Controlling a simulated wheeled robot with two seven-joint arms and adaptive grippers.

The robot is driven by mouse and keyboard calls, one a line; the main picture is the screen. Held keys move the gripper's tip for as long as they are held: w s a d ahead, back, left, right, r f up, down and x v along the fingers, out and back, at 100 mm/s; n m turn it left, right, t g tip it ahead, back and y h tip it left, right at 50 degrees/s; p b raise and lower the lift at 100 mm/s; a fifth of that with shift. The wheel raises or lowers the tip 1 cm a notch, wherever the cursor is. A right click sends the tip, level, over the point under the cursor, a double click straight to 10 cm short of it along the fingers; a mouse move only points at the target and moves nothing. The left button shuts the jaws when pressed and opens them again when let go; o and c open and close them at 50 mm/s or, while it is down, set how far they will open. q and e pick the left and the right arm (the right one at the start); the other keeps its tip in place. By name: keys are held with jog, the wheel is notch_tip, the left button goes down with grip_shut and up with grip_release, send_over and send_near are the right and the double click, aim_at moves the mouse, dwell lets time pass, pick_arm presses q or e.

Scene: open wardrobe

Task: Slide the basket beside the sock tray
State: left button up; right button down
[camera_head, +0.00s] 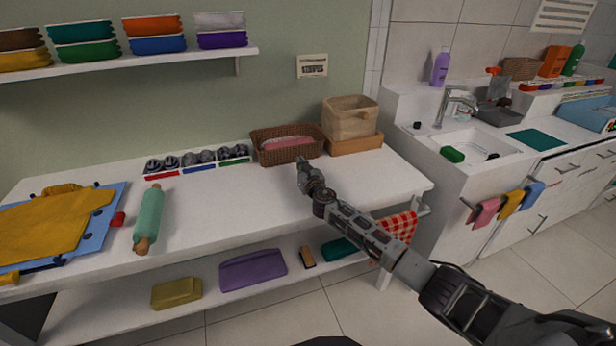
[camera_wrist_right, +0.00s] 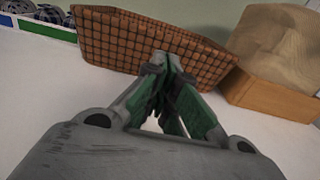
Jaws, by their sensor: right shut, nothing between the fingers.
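The brown woven basket (camera_head: 262,153) stands on the white counter, with a pink cloth inside it. The sock tray (camera_head: 198,162), with rolled grey socks in red, blue and green marked sections, lies just left of the basket. My right gripper (camera_head: 303,163) is shut and empty at the front of the basket, near its right part. In the right wrist view the basket (camera_wrist_right: 120,40) fills the top, and the closed fingertips (camera_wrist_right: 168,62) overlap its front wall; I cannot tell if they touch. My left gripper is not in view.
A beige fabric bin (camera_head: 350,118) on an orange-brown box (camera_head: 356,144) stands close to the basket's right. A green rolling pin (camera_head: 149,218) and a yellow garment (camera_head: 50,226) on a blue board lie at left. The counter's middle is clear.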

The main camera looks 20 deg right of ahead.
jog(key=shift+s+d+p, duration=0.1)
jog(key=shift+s+p, duration=0.2)
jog(key=shift+s, duration=2.1)
jog(key=shift+s+p, duration=0.3)
jog(key=shift+s, duration=0.7)
jog(key=shift+s+d, duration=0.1)
jog(key=shift+s, duration=0.25)
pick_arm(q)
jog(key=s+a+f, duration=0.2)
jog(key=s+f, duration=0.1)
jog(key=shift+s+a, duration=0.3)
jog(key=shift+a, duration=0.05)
